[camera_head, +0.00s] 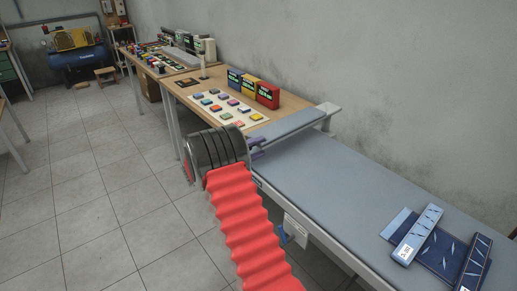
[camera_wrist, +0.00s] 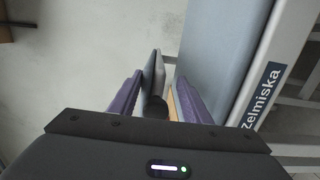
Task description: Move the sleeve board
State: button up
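The sleeve board (camera_head: 292,127) is a narrow grey padded board above the far left part of the ironing table (camera_head: 350,185). It is joined to a pale support (camera_head: 327,113) at its right end. My gripper (camera_head: 258,148) is at the board's left end, its purple fingers partly hidden by my wrist. In the wrist view, my gripper (camera_wrist: 158,76) has its fingers apart. A narrow grey piece, apparently the sleeve board's end (camera_wrist: 154,78), lies between them, with gaps visible on both sides. I cannot tell whether either finger touches it.
Dark blue folded cloth (camera_head: 435,250) and two patterned strips lie at the table's right end. A wooden table (camera_head: 215,82) behind holds coloured pieces and boxes (camera_head: 267,95). A wall runs along the right. Tiled floor (camera_head: 90,190) is open at left. A blue compressor (camera_head: 82,57) stands far back.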

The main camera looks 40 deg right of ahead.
jog(key=w+a, duration=0.1)
jog(key=a, duration=1.2)
jog(key=shift+a, duration=0.3)
jog(key=shift+f, duration=0.1)
